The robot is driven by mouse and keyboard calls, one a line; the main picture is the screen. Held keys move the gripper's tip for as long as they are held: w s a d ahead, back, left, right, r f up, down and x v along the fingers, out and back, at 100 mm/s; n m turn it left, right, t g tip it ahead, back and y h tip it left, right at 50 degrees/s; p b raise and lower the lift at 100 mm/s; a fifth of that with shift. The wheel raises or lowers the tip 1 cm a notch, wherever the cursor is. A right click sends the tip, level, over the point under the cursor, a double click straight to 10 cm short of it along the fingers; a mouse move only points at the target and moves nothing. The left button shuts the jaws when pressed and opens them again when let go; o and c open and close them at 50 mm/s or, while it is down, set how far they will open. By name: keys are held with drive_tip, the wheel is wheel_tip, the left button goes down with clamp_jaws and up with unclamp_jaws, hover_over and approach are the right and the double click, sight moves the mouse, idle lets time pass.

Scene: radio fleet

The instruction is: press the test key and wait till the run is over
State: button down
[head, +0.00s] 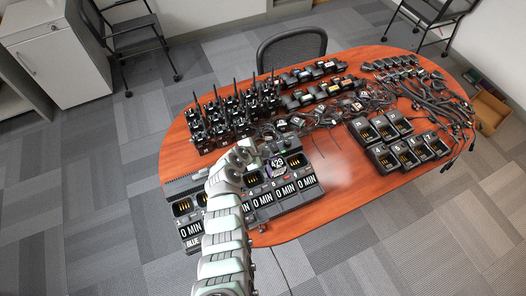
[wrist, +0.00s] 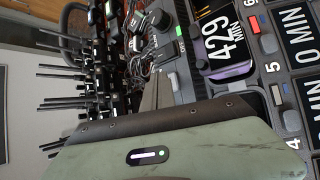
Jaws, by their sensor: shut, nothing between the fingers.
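A long charger bank (head: 291,203) stands along the table's near edge. It has numbered bays and several "0 MIN" displays (wrist: 295,30). One display, tilted, reads 429 MIN (head: 277,166); it is large in the wrist view (wrist: 226,42). I cannot tell which key is the test key. My gripper (head: 252,152) is shut and empty over the bank's middle. Its pale green housing fills the lower wrist view; its fingertip contact cannot be made out.
Several upright radios with antennas (head: 232,118) stand at the back left of the wooden table (head: 340,185). Tangled cables and headsets (head: 432,98) cover the right side. Several separate chargers (head: 384,157) stand right of centre. The table front right is clear.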

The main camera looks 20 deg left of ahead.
wheel_tip(320, 180, up, 6)
drive_tip(key=p, duration=0.6)
idle(0.7)
